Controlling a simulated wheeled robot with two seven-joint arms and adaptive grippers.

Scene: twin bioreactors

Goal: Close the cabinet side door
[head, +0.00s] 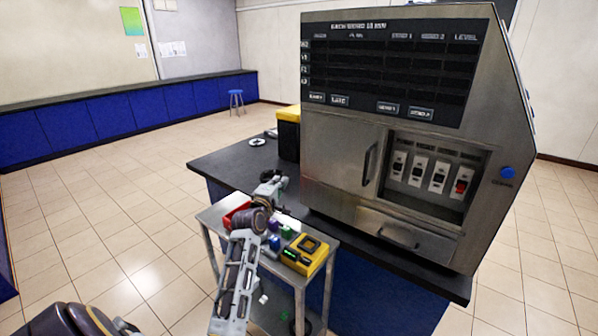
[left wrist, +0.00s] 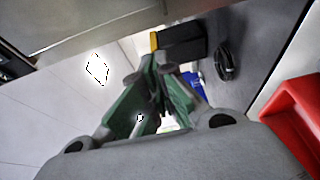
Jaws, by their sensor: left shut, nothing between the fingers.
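The grey metal cabinet (head: 340,130) stands on the dark-topped bench at the right in the head view. Its front has a panel with an upright handle (head: 370,163), left of an exposed recess of switches (head: 427,175). I cannot tell whether a side door stands open; the left side is hidden. My left gripper (head: 276,184) is shut and empty, above the small cart, left of the cabinet and apart from it. In the left wrist view its green-padded fingers (left wrist: 158,72) converge, with a metal surface, likely the cabinet (left wrist: 85,22), at upper left. My right gripper is not in view.
A metal cart (head: 212,218) carries a red bin (head: 236,212), a yellow device (head: 304,256) and small coloured items. A black box with a yellow top (head: 288,135) stands left of the cabinet on the bench (head: 225,166). Tiled floor (head: 110,215) is free at left.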

